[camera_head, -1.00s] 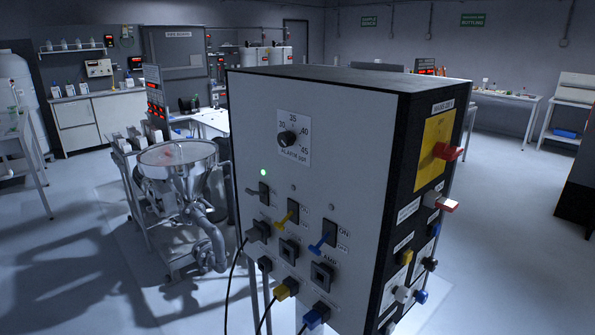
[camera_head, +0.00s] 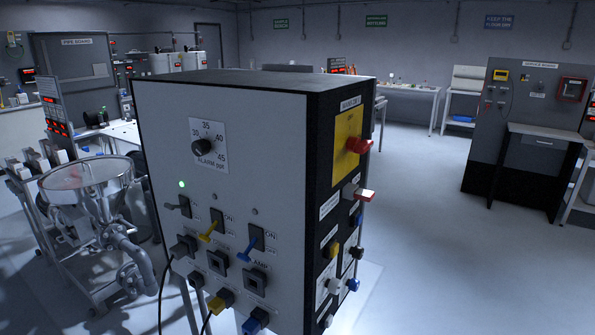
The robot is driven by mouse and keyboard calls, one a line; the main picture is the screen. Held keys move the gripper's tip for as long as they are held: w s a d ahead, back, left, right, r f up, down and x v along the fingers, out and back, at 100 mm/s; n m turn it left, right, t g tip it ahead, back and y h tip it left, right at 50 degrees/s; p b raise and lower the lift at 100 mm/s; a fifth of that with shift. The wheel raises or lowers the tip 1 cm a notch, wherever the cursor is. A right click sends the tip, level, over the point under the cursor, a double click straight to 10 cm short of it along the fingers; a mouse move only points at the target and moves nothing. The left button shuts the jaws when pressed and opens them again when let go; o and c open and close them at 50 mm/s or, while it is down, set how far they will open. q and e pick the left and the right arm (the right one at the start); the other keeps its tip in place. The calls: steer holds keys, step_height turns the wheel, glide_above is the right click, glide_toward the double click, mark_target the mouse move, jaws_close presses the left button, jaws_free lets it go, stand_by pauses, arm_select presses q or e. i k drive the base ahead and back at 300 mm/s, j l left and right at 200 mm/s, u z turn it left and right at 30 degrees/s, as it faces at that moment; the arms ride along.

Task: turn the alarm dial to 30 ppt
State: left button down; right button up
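The alarm dial (camera_head: 202,147) is a round black knob on a white scale plate (camera_head: 221,159), high on the light front face of a control cabinet (camera_head: 158,110). The plate is marked 30, 35, 40 and 45, with "ALARM PPT" below. The 30 mark is at the knob's upper left. The knob's pointer is too small to read. Neither of my grippers shows in the head view.
Below the dial are a lit green lamp (camera_head: 182,184) and grey, yellow (camera_head: 209,232) and blue (camera_head: 251,247) levers. A red handle (camera_head: 359,146) juts from the cabinet's dark side. A steel hopper (camera_head: 87,178) stands at left. Open floor (camera_head: 430,220) lies at right.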

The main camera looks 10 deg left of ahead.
mark_target(201, 147)
steer(key=k+j+u, duration=0.1)
steer(key=k+u, duration=0.15)
steer(key=k, duration=0.4)
steer(key=u, duration=2.2)
steer(key=l+u, duration=0.1)
steer(key=l, duration=0.9)
steer(key=l+u, duration=0.15)
steer(key=l, duration=0.85)
steer(key=k+l+u, duration=0.1)
steer(key=l, duration=1.5)
steer(key=k+l, duration=0.15)
steer(key=l, duration=1.2)
steer(key=k+l, duration=0.1)
steer(key=l, duration=0.55)
steer(key=k+j+u, duration=0.1)
steer(key=u, duration=0.4)
steer(key=k+j, duration=0.05)
